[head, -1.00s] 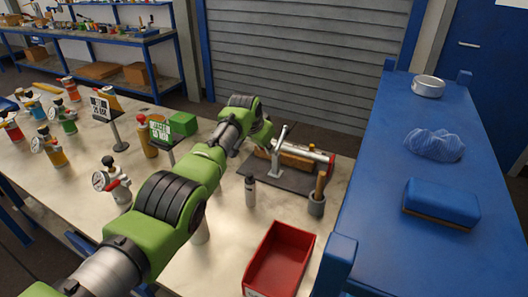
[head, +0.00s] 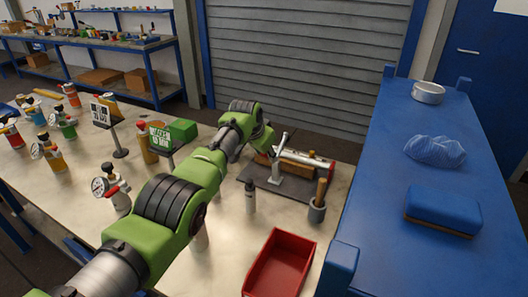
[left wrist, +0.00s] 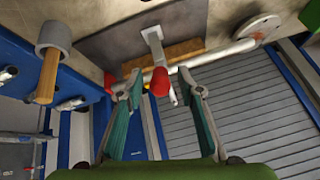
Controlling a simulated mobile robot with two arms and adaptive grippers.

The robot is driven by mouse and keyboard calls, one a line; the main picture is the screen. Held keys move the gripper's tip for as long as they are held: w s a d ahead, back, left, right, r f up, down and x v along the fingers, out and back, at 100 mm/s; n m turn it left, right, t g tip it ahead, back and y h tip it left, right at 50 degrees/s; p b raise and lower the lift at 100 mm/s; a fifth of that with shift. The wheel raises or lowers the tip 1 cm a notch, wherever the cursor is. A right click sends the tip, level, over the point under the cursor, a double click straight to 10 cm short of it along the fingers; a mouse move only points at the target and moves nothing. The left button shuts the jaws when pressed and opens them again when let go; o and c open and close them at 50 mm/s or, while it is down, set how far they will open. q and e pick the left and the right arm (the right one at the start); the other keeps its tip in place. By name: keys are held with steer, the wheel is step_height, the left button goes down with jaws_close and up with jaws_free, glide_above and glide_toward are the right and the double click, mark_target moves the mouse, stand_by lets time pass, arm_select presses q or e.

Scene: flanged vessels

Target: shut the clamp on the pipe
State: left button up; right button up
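The clamp (head: 281,158) stands on a dark plate (head: 262,184) at the far end of the bench, its grey lever up and tilted. The clamp also shows in the left wrist view (left wrist: 155,45), where its red-tipped handle (left wrist: 160,82) points toward the camera. The pale pipe (head: 315,163) lies across the plate near a wooden block; it runs behind the handle in the left wrist view (left wrist: 225,53). My left gripper (left wrist: 161,75) is open, with the red tip between its fingers; contact cannot be told. In the head view its fingers are mostly hidden. My right gripper is not in view.
A red bin (head: 280,262) is nearer. Gauged vessels and signs stand left. A blue bench (head: 400,215) lies right.

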arm_select(q)
steer(key=shift+s+r, duration=0.1)
steer(key=shift+r, duration=0.05)
steer(key=v, duration=1.1)
steer(key=shift+s+r, duration=0.15)
steer(key=shift+r, duration=0.1)
